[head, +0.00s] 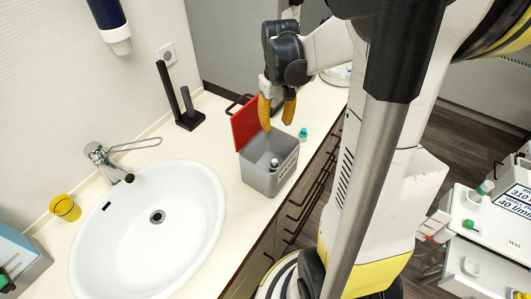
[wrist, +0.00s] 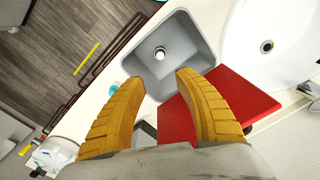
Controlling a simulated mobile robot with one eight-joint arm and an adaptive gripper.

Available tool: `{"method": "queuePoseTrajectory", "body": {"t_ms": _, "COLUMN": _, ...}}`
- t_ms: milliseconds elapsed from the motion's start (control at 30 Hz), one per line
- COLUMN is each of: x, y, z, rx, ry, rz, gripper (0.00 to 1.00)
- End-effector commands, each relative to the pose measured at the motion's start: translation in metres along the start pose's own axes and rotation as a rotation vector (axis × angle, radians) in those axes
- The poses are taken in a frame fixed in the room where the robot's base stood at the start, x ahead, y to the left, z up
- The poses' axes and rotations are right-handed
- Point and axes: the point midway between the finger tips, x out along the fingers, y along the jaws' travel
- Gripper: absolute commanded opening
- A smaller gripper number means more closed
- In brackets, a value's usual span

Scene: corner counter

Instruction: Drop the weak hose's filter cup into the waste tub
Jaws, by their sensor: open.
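The grey waste tub (head: 258,181) stands on the counter with its red lid (head: 245,124) tipped open. A small white-and-dark cup (head: 274,163) lies inside on the tub's floor; it also shows in the wrist view (wrist: 160,52). I cannot tell for sure that it is the weak hose's filter cup. My gripper (head: 277,124) is above the tub near its back edge, fingers pointing down. Its yellow fingers are apart with nothing between them. In the wrist view the fingers (wrist: 160,80) frame the tub (wrist: 183,30), with the red lid (wrist: 236,104) beside the right finger.
A small teal-topped bottle (head: 303,135) stands right of the tub. The white sink (head: 190,200) and tap (head: 100,155) are at left, with a yellow cup (head: 65,207). A black stand (head: 188,119) is behind. A white cart (head: 478,237) with green-capped items and a sign is at right.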

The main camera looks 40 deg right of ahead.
Motion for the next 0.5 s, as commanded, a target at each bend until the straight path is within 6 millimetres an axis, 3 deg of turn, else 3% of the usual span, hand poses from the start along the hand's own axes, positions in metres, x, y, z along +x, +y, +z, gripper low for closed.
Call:
{"method": "queuePoseTrajectory", "body": {"t_ms": 100, "x": -0.026, "y": 0.000, "z": 0.000, "rx": 0.000, "ry": 0.000, "rz": 0.000, "gripper": 0.39}}
{"method": "queuePoseTrajectory", "body": {"t_ms": 233, "x": -0.046, "y": 0.000, "z": 0.000, "rx": 0.000, "ry": 0.000, "rz": 0.000, "gripper": 0.39}}
{"method": "queuePoseTrajectory", "body": {"t_ms": 500, "x": -0.058, "y": 0.000, "z": 0.000, "rx": 0.000, "ry": 0.000, "rz": 0.000, "gripper": 0.39}}
